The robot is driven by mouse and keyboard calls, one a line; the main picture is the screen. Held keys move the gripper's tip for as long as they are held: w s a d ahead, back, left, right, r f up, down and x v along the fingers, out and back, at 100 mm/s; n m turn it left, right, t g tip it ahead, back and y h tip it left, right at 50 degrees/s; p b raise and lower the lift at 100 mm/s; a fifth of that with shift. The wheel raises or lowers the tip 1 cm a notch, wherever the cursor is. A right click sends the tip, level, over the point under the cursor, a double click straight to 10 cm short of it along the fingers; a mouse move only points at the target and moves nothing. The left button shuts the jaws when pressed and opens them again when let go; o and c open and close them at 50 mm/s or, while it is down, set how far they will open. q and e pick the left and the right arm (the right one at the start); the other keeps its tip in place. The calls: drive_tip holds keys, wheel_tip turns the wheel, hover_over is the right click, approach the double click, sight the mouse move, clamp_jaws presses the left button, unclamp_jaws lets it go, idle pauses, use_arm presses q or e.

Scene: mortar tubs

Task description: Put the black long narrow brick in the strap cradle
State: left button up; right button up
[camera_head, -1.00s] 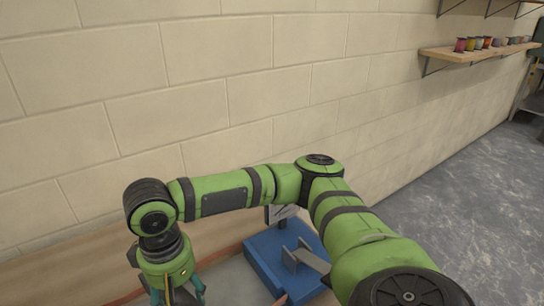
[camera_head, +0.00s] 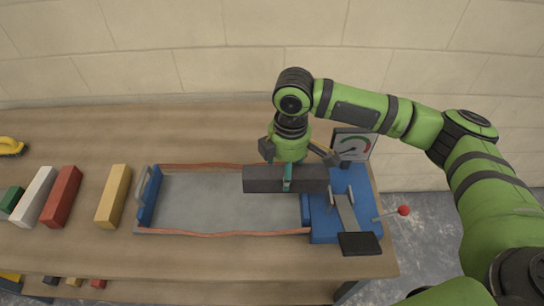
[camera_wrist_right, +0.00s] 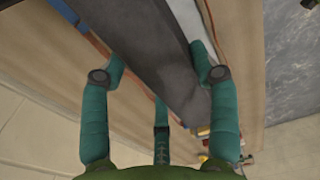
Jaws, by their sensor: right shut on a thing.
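The black long narrow brick (camera_head: 262,179) is held level, its length running left to right, in my right gripper (camera_head: 287,180). In the right wrist view the teal fingers close around the brick (camera_wrist_right: 160,60) from both sides. The strap cradle (camera_head: 185,206) appears to be the long grey bed with reddish straps along its long edges and blue ends. The brick overlaps the cradle's right back part and the blue end in the head view. It looks raised above the bed, though its exact height is unclear. My left gripper is not in view.
A blue base with a gauge (camera_head: 352,145), a red-knobbed lever (camera_head: 403,210) and a black pad (camera_head: 359,244) stands at the right. Yellow (camera_head: 114,196), red (camera_head: 62,196), white (camera_head: 35,196) and green (camera_head: 11,200) bricks lie left. A wall stands behind the bench.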

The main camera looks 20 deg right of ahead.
drive_tip(key=n, duration=0.1)
drive_tip(key=w+n+p, duration=0.1)
drive_tip(key=n, duration=0.2)
drive_tip(key=shift+w+a, duration=0.15)
drive_tip(key=shift+a, duration=0.2)
drive_tip(key=w+f+n+b, duration=0.1)
drive_tip(key=f+n, duration=0.2)
drive_tip(key=n, duration=0.1)
drive_tip(key=a+f+n+b, duration=0.1)
drive_tip(key=f+n+b, duration=0.1)
drive_tip(key=f+n, duration=0.2)
drive_tip(key=w+f+n+b, duration=0.1)
drive_tip(key=f+n, duration=0.2)
drive_tip(key=n, duration=0.2)
drive_tip(key=shift+w+a+f+n, duration=0.15)
drive_tip(key=shift+w+n, duration=0.2)
drive_tip(key=shift+n, duration=0.05)
drive_tip(key=shift+f, duration=0.3)
drive_tip(key=shift+f+b, duration=0.55)
drive_tip(key=shift+f, duration=0.7)
drive_tip(key=shift+f, duration=0.5)
drive_tip(key=o, duration=1.8)
drive_tip(key=shift+c, duration=0.2)
drive_tip(key=shift+s, duration=0.1)
